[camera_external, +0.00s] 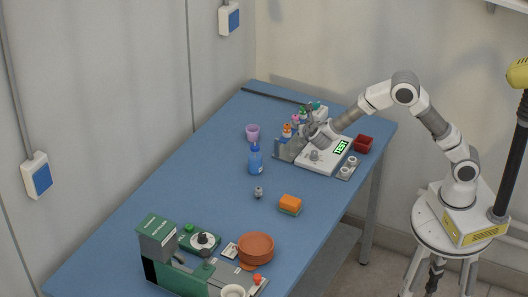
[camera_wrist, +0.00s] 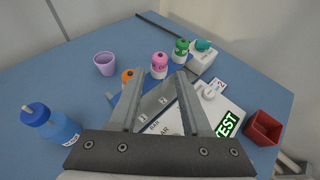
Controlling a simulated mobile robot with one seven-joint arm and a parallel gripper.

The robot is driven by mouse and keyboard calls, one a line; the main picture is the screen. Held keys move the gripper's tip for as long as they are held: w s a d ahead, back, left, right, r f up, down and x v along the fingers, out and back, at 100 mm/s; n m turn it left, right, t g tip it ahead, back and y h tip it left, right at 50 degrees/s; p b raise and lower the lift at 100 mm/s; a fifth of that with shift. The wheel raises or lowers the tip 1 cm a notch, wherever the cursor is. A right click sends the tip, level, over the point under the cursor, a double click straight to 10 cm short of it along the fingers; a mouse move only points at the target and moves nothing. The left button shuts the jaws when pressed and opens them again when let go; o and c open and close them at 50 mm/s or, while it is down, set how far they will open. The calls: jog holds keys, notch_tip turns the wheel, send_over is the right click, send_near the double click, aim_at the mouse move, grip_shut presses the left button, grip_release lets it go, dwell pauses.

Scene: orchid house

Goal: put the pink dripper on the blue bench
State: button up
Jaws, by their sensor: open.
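The pink dripper (camera_wrist: 160,64), a small white bottle with a pink cap, stands upright beyond my fingertips in the wrist view. It is small in the outside view (camera_external: 296,119), among other drippers at the back of the bench. My gripper (camera_wrist: 159,80) is open, with nothing seen held between its fingers. Its fingers point toward the drippers over a grey plate. In the outside view my gripper (camera_external: 311,132) is close to the dripper group. The dripper's base is partly hidden. The blue bench (camera_external: 205,165) is the long blue table under everything.
An orange dripper (camera_wrist: 128,76) and a green dripper (camera_wrist: 181,48) flank the pink one. A white device with a TEST display (camera_wrist: 227,124) and a dark red pot (camera_wrist: 264,128) are to the right. A lilac cup (camera_wrist: 105,63) and blue bottle (camera_wrist: 48,122) are left. The bench's left side is clear.

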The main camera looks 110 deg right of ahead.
aim_at(295, 118)
jog(key=x, duration=0.9)
jog(key=shift+d+f, duration=0.1)
jog(key=shift+d, duration=0.1)
grip_shut()
